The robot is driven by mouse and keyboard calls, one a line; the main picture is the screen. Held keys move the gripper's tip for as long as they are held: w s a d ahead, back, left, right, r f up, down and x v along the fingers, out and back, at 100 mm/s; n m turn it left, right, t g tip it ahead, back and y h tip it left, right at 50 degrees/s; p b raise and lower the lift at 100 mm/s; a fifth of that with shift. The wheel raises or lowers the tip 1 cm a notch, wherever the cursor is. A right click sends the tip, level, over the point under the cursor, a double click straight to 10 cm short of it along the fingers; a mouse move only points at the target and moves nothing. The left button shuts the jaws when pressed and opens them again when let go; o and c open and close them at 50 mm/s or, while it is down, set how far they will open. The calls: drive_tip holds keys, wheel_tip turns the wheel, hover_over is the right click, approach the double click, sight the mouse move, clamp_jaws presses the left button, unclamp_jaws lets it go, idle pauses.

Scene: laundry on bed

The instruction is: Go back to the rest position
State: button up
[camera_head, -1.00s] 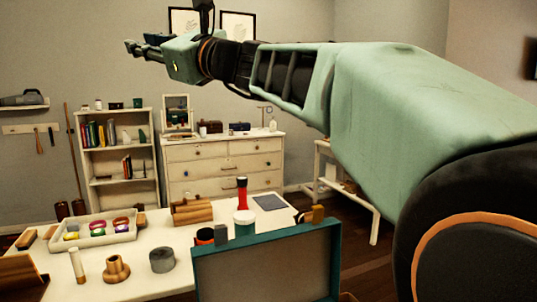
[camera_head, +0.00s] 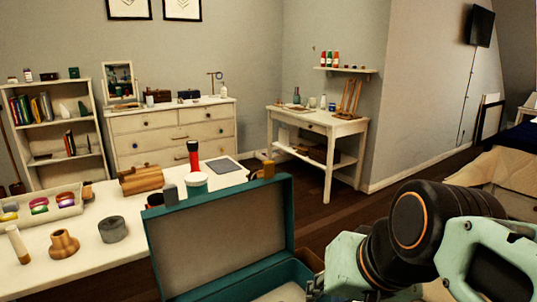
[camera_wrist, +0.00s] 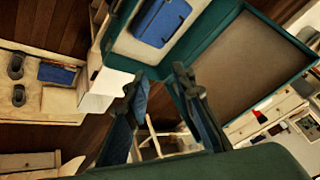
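My gripper (camera_wrist: 158,82) shows in the wrist view with its two dark fingers spread apart and nothing between them. In the head view my arm comes in from the lower right and bends low beside the case; the gripper's fingers are out of that picture. The open teal case (camera_head: 290,215) has its lid raised and grey lining inside. The wrist view shows the case (camera_wrist: 225,20) ahead of the fingers, with a blue folded item (camera_wrist: 160,20) lying inside. I cannot tell the exact gap between fingers and case.
A dresser (camera_head: 170,138), bookshelf (camera_head: 75,170) and side table (camera_head: 315,122) stand behind. A beige-covered bed (camera_head: 508,172) is at the right. Dark floor lies open between.

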drive_tip(key=s+d+f+n+h, duration=0.1)
drive_tip(key=s+d+f+h, duration=0.1)
drive_tip(key=s+d+f, duration=0.15)
wheel_tip(320, 180, up, 32)
drive_tip(key=d+p, duration=0.1)
drive_tip(key=p, duration=3.1)
drive_tip(key=shift+w, duration=0.25)
